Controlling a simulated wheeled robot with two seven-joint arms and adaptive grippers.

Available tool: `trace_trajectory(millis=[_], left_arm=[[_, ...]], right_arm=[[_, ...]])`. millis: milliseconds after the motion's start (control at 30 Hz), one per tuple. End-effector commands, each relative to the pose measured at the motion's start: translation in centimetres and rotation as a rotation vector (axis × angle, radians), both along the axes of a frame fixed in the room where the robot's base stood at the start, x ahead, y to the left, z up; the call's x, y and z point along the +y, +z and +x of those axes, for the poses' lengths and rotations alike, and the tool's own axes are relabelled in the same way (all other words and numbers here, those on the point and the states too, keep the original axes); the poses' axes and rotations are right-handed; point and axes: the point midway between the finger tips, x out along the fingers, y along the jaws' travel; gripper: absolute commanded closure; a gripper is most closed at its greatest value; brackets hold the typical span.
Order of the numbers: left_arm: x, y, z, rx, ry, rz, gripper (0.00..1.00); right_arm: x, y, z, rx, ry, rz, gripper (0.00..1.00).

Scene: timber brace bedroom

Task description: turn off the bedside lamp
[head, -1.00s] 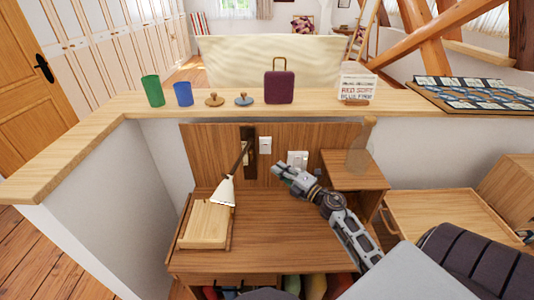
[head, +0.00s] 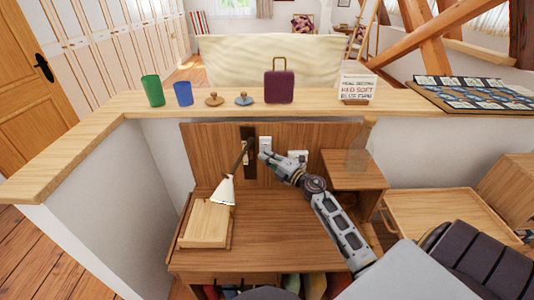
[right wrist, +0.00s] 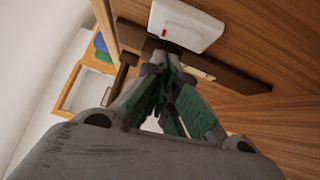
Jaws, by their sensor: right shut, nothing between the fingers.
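The bedside lamp has a pale cone shade (head: 226,190) on a dark arm from a dark wooden wall plate (head: 249,170). I cannot tell surely whether it is lit. A white switch (head: 265,143) is on the wooden back panel just right of that plate. In the right wrist view the white switch (right wrist: 188,24) shows a small red mark near its edge. My right gripper (head: 264,156) is shut and empty, its tips at the lower part of the switch. In the wrist view its tips (right wrist: 166,60) are close to the switch edge; contact is unclear. My left gripper is not in view.
A second white wall plate (head: 298,155) is right of the switch, partly behind my right arm. A pale wooden box (head: 205,224) is on the desk (head: 270,235) below the lamp.

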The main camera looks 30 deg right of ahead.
Motion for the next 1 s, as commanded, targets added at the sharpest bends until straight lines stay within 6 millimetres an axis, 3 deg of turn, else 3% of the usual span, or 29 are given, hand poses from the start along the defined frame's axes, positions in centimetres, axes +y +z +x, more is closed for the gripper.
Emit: trace_trajectory(millis=[300, 1000], left_arm=[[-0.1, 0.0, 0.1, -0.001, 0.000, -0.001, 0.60], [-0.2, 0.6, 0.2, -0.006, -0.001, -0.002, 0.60]], right_arm=[[-1.0, 0.2, 1.7, 0.000, 0.000, -0.002, 1.00], [-1.2, 0.5, 2.0, 0.007, 0.001, 0.003, 1.00]])
